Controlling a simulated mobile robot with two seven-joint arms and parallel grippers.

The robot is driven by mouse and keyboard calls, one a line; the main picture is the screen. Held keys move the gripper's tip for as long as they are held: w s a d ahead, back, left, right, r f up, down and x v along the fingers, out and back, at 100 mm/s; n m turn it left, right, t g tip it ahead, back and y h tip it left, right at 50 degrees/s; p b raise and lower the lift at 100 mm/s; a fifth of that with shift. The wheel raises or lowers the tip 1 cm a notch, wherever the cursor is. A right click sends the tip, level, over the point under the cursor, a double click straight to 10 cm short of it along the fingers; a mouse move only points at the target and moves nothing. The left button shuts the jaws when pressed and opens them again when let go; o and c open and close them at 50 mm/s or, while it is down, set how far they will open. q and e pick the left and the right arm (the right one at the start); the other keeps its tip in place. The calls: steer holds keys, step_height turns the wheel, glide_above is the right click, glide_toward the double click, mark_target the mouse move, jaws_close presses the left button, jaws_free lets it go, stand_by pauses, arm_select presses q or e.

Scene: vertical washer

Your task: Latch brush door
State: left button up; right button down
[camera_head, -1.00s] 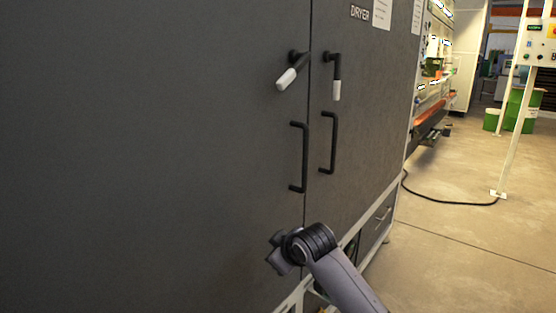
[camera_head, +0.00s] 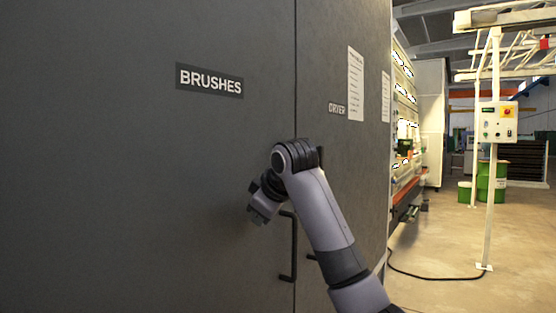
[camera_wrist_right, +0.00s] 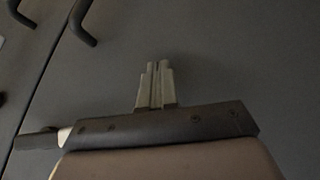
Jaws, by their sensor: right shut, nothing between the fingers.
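The brush door (camera_head: 150,190) is the large dark grey panel marked BRUSHES in the head view. It looks flush with the dryer door (camera_head: 345,180) along a vertical seam. Its black pull handle (camera_head: 293,250) shows below my right gripper (camera_head: 257,213), which is close to the door face. The brush latch is hidden behind my arm and gripper in the head view. In the wrist view my right gripper (camera_wrist_right: 156,86) is shut and empty against the grey door. A dark bar with a pale part (camera_wrist_right: 40,140) shows at left, possibly the latch; contact cannot be told. My left gripper is unseen.
A bent black handle (camera_wrist_right: 82,22) stands out at the upper left of the wrist view. The dryer door carries a white notice sheet (camera_head: 355,84). Open floor (camera_head: 440,250) lies to the right, with a cable and a post bearing a control box (camera_head: 497,121).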

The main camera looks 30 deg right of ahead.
arm_select(q)
steer(key=shift+s+a, duration=0.2)
steer(key=shift+a, duration=0.45)
arm_select(e)
steer(key=s+d+r, duration=0.1)
steer(key=s+r, duration=0.2)
steer(key=r, duration=0.4)
steer(key=s+r, duration=0.2)
steer(key=r, duration=0.5)
steer(key=s+d+r+t, duration=0.1)
steer(key=s+r, duration=0.2)
steer(key=r, duration=0.4)
steer(key=shift+s+d+r+n, duration=0.25)
steer(key=shift+s+d+n, duration=0.05)
steer(key=shift+d, duration=0.05)
arm_select(q)
steer(key=shift+r, duration=0.15)
arm_select(e)
steer(key=shift+w, duration=0.1)
arm_select(q)
step_height(320, 180, up, 2)
steer(key=p, duration=0.3)
steer(key=shift+r, duration=0.25)
arm_select(e)
steer(key=s+d+f+x, duration=0.1)
steer(key=x, duration=1.1)
steer(key=shift+d+f, duration=0.15)
steer(key=shift+f, duration=0.5)
